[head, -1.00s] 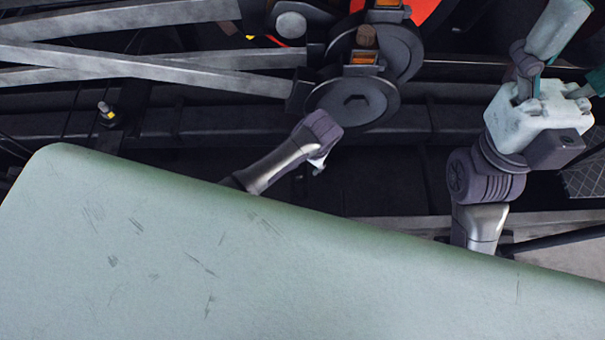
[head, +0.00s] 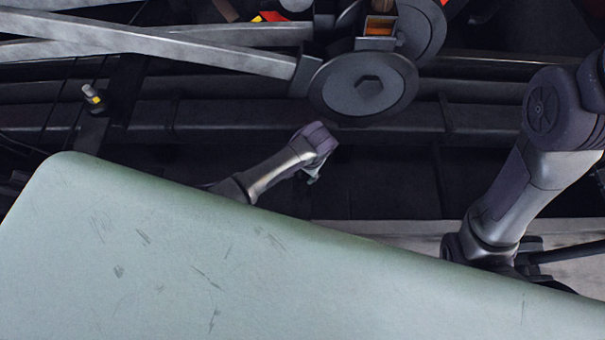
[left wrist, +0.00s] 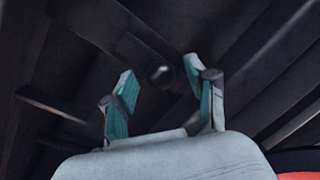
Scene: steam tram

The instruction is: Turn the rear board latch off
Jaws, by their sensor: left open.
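I cannot make out for sure which part is the rear board latch. A small post with a yellow band (head: 93,97) stands on a dark bracket at the left in the head view. In the left wrist view, my left gripper (left wrist: 160,100) is open, with its two teal-lined fingers apart. A dark round knob (left wrist: 161,76) on a dark bar shows beyond and between the fingertips. I see no contact with it. In the head view my left arm shows in the middle, its gripper mostly hidden. My right arm comes in at the right, its gripper out of the picture.
Grey metal rods (head: 150,45) cross the upper left to a dark disc (head: 363,85) with a hexagonal centre. An open box with an orange inside (head: 379,27) sits above it. Dark beams (head: 220,118) run across the back. A dark gap lies below them.

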